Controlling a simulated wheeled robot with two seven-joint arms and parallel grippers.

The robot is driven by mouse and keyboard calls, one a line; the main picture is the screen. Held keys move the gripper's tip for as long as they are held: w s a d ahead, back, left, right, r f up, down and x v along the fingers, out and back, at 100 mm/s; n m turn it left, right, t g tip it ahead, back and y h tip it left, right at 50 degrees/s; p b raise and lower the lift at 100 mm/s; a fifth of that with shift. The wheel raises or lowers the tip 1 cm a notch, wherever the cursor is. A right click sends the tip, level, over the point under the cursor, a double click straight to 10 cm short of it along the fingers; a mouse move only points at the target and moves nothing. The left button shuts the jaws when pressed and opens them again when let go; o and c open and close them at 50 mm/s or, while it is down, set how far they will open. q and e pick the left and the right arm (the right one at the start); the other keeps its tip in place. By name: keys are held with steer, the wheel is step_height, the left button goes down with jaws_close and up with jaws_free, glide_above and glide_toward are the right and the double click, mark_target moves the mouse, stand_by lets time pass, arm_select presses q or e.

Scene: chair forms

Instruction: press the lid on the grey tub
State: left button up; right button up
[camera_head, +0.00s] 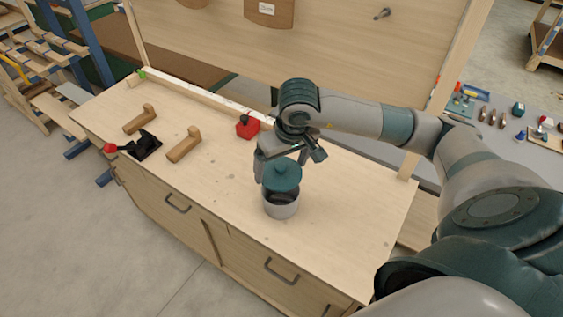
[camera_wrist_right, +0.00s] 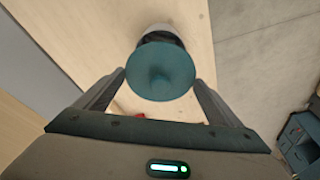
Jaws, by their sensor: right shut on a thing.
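The grey tub (camera_head: 281,209) stands upright on the wooden workbench, and its dark inside shows below the lid. The teal round lid (camera_head: 283,174) with a small knob is above the tub's mouth, with a gap between them at the front. My right gripper (camera_head: 278,163) is shut on the lid from behind. In the right wrist view the lid (camera_wrist_right: 161,76) lies between the two fingers (camera_wrist_right: 160,88), and it covers most of the tub (camera_wrist_right: 160,37). My left gripper is not in view.
On the workbench (camera_head: 340,215), a red block (camera_head: 247,127) stands behind the tub. Two wooden pieces (camera_head: 183,145) and a black clamp with a red knob (camera_head: 146,146) lie to the left. The bench top around the tub is clear. A wooden panel (camera_head: 350,50) rises at the back.

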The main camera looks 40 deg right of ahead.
steer(key=shift+s+b+x, duration=0.2)
steer(key=shift+x, duration=0.6)
steer(key=shift+s+b+x, duration=0.2)
steer(key=shift+x, duration=0.55)
steer(key=b+x, duration=0.2)
steer(key=b, duration=0.1)
steer(key=shift+s+f, duration=0.15)
steer(key=shift+f, duration=0.2)
steer(key=shift+s+f+b, duration=0.1)
steer(key=shift+b, duration=1.1)
stand_by(0.8)
steer(key=shift+f+b, duration=0.3)
steer(key=shift+b, duration=0.45)
steer(key=shift+b, duration=0.65)
stand_by(1.2)
stand_by(0.4)
steer(key=o, duration=0.9)
